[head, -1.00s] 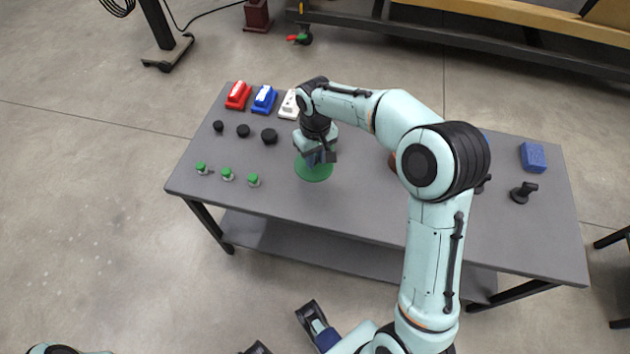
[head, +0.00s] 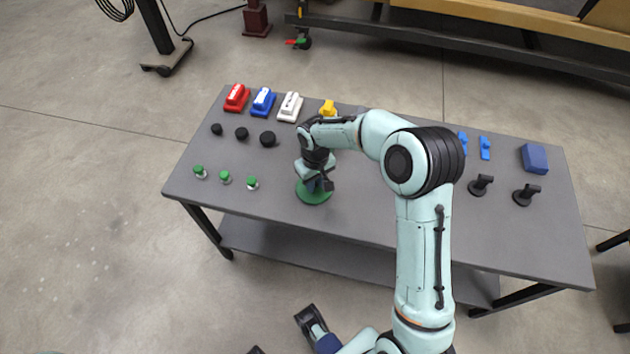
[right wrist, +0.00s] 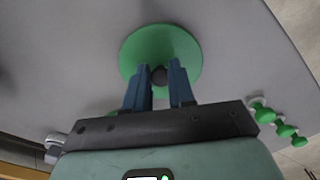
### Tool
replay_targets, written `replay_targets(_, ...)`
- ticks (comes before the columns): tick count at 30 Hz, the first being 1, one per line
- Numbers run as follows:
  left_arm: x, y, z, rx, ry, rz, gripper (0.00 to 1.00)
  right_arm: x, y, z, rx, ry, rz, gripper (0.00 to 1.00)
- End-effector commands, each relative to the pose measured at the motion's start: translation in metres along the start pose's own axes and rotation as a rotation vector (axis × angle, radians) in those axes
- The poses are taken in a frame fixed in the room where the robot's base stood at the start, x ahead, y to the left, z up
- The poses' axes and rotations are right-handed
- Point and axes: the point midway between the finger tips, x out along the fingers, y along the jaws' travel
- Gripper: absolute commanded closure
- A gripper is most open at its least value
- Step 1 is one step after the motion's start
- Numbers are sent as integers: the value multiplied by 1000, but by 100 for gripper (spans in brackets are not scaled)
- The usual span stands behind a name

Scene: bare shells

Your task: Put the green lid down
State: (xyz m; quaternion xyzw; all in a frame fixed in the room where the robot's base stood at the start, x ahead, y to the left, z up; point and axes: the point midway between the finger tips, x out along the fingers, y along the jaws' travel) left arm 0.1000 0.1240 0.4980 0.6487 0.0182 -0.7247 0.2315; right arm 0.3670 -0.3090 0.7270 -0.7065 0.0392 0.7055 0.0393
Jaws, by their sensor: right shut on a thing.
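The green lid (head: 312,198) is a round disc with a dark knob (right wrist: 159,75) at its middle. It is at the middle-left part of the grey table (head: 370,222), close to the top. I cannot tell whether it touches the table. My right gripper (head: 319,184) is over the lid and hides part of it in the head view. In the right wrist view its blue fingers (right wrist: 161,88) are shut on the lid's knob, and the green disc (right wrist: 160,45) spreads out beyond them.
Several green buttons (head: 225,177) stand left of the lid, with several black knobs (head: 268,139) behind them. Red (head: 237,98), blue (head: 263,101) and white (head: 290,107) parts line the back. Black handles (head: 480,185) and a blue block (head: 535,158) are at right. The front middle is clear.

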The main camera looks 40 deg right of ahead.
Motion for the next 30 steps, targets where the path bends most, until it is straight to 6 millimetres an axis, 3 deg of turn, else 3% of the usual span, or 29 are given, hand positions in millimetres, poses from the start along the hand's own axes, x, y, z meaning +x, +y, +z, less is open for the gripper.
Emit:
replay_targets(3, 2, -1, -1, 0, 2, 0, 57, 4, 0, 0, 0, 0, 0, 100)
replay_targets(4, 2, 0, -1, 0, 3, 0, 57, 4, 0, 0, 0, 0, 0, 70)
replay_targets(6, 2, 0, -1, 0, 3, 0, 57, 3, 0, 0, 0, 0, 0, 51)
replay_targets(17, -1, 0, 0, 0, 0, 0, 57, -2, 0, 0, 0, 1, 0, 51)
replay_targets(20, -2, 0, 1, 0, -3, -1, 57, -14, 0, -1, -1, 4, 0, 51)
replay_targets(30, -11, 2, 6, -2, -17, -4, 57, -87, 0, -1, 0, 4, 0, 51)
